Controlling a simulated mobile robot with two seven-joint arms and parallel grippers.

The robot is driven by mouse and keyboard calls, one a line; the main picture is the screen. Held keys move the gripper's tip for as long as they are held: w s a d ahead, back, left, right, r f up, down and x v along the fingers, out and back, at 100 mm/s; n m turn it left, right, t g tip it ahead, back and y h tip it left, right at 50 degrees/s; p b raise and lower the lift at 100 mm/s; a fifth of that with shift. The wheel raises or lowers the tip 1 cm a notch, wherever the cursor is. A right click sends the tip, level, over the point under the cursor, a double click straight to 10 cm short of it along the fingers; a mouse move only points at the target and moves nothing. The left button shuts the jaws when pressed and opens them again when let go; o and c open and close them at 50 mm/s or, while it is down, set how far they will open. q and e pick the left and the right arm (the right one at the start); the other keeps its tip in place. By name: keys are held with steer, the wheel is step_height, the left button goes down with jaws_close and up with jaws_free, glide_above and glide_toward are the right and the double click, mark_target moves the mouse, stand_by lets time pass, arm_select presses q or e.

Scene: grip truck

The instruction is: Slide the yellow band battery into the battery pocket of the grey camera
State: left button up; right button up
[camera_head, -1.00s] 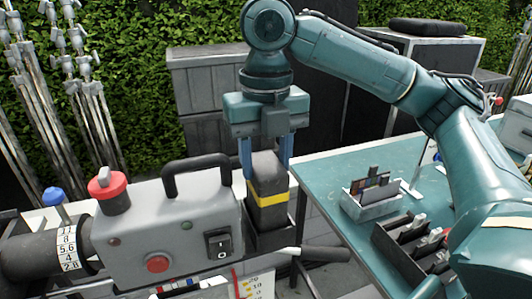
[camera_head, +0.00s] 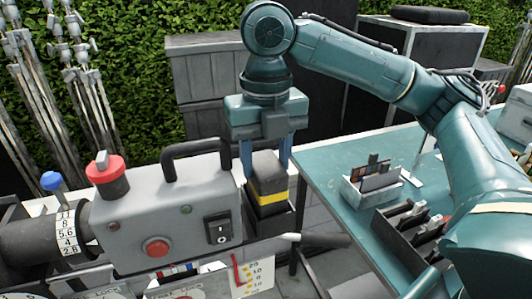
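The grey camera (camera_head: 130,228) stands at lower left, with its black handle on top. The battery pocket (camera_head: 262,228) is a dark open-topped holder on its right end. The yellow band battery (camera_head: 267,168) is a dark block, upright, with its lower end inside the pocket and its yellow band just above the rim. My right gripper (camera_head: 266,160) points down from above, its blue fingers on either side of the battery, shut on it. The depth of the battery's hidden lower end cannot be seen. My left gripper is not in view.
A teal table (camera_head: 335,165) on the right holds a small grey box of cards (camera_head: 368,190) and a dark tray (camera_head: 408,240) with several items. A dark handle bar (camera_head: 325,240) sticks out right of the pocket. Metal stands (camera_head: 80,90) are at upper left.

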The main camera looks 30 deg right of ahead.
steer(key=o, duration=0.5)
step_height(320, 180, up, 6)
steer(key=shift+r+p, duration=0.1)
steer(key=shift+p, duration=0.45)
steer(key=shift+r, duration=3.5)
